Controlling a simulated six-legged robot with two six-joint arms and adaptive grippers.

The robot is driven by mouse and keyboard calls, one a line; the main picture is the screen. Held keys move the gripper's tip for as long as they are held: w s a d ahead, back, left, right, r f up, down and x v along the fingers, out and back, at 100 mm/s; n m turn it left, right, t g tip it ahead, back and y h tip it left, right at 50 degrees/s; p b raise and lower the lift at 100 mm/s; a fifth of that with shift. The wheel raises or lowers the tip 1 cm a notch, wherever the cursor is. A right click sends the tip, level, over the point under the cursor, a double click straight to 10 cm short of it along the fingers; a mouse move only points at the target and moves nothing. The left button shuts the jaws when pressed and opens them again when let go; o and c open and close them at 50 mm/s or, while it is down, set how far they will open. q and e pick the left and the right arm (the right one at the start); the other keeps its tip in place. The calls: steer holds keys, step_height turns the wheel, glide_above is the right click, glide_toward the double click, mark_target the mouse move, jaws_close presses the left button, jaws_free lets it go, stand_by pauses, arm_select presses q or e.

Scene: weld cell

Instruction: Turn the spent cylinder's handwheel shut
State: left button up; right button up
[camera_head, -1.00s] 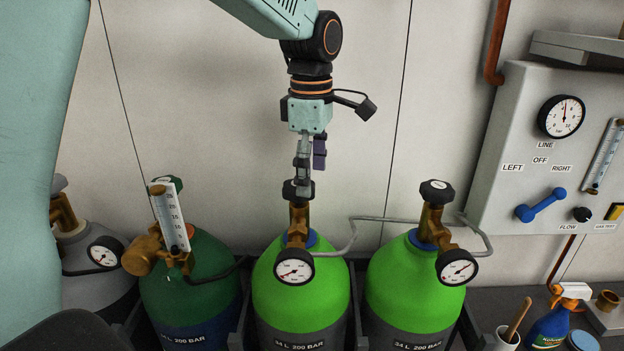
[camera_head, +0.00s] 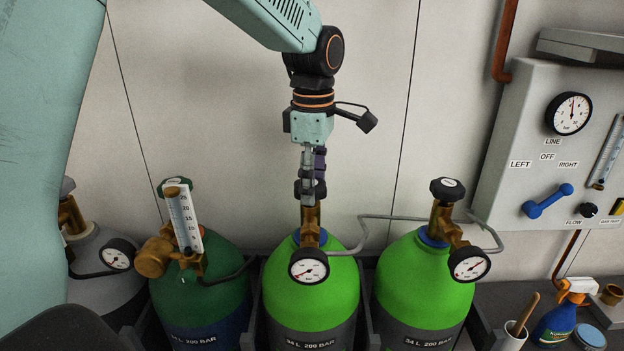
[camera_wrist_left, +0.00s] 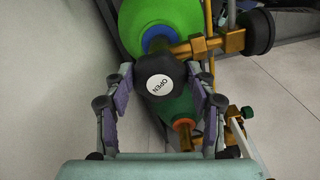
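The bright green cylinder (camera_head: 283,283) in the middle of the head view has a round gauge (camera_head: 309,266) with its needle toward the lower left. Its black handwheel (camera_wrist_left: 160,74) has a white cap reading OPEN in the left wrist view. My left gripper (camera_head: 312,184) points down over this cylinder, its fingers at the level of the handwheel and partly hiding it. In the left wrist view my left gripper (camera_wrist_left: 161,78) is open, one finger on each side of the handwheel, with small gaps seeming to show. My right gripper is not in view.
A second bright green cylinder (camera_head: 419,283) stands to the right, joined by a grey pipe (camera_head: 385,217). A dark green cylinder (camera_head: 215,280) with a flowmeter (camera_head: 183,218) stands left. A panel (camera_head: 515,200) with a blue lever (camera_head: 547,201) is on the right wall.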

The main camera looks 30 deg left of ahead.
arm_select(q)
steer(key=shift+s+a+r, duration=0.1)
steer(key=shift+s+r, duration=0.05)
steer(key=shift+c, duration=0.8)
steer(key=shift+a, duration=0.1)
steer(key=c, duration=0.3)
steer(key=shift+c, duration=0.3)
steer(key=shift+m, duration=0.5)
steer(key=m, duration=0.4)
steer(key=shift+m, duration=0.4)
steer(key=m, duration=1.1)
steer(key=shift+a+m, duration=0.1)
steer(key=shift+m, duration=0.3)
steer(key=m, duration=0.6)
steer(key=shift+m, duration=0.3)
